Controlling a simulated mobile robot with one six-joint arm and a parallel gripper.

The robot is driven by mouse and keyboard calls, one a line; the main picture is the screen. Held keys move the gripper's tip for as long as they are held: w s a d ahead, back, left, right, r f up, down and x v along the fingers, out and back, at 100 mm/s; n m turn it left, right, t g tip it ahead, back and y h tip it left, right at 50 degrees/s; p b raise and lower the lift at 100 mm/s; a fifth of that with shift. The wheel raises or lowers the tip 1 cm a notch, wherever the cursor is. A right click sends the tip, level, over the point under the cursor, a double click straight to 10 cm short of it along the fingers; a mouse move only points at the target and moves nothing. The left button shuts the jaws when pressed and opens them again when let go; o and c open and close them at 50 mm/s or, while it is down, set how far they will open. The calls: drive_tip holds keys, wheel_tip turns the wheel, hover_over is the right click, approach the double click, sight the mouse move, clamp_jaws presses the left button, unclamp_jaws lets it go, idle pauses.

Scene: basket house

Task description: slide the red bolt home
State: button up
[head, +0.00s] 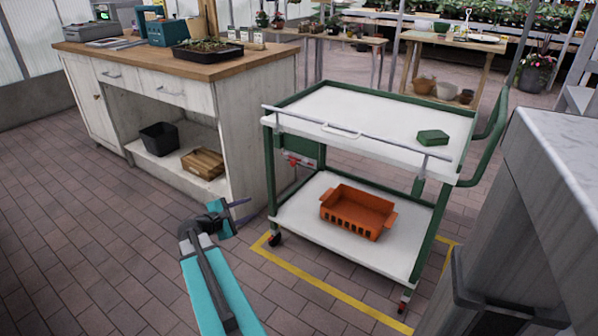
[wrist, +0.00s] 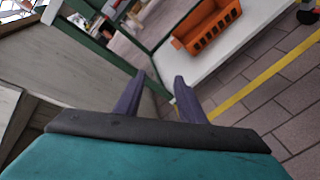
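The red bolt (head: 298,160) is small and sits on a green panel (head: 308,150) at the left end of the cart, below its top shelf. Its exact position in its fitting is too small to tell. In the wrist view a small grey and red part (wrist: 112,8) shows at the top edge, probably the same fitting. My gripper (head: 245,212) is in front of the cart and to the left, apart from the bolt. In the wrist view its two purple fingers (wrist: 160,80) stand apart with nothing between them.
A wooden-topped workbench (head: 210,70) stands left. A grey counter (head: 560,150) is at right. Brick floor (head: 120,240) is clear before the bench.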

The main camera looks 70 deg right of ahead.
sight(295, 162)
drive_tip(key=s+d+r+g+h+b, duration=0.2)
drive_tip(key=s+d+r+h+b, duration=0.1)
drive_tip(key=s+d+r, duration=0.4)
wheel_tip(295, 162, up, 3)
drive_tip(key=shift+d+f+n+b, duration=0.1)
drive_tip(key=shift+d+n+b, duration=0.4)
drive_tip(key=shift+d, duration=0.75)
drive_tip(key=b+x, duration=0.1)
drive_tip(key=x, duration=0.6)
drive_tip(key=b+x, duration=0.2)
drive_tip(key=x, duration=0.4)
drive_tip(key=shift+d+b, duration=0.3)
drive_tip(key=shift+d, duration=0.1)
drive_tip(key=shift+s, duration=0.1)
clamp_jaws()
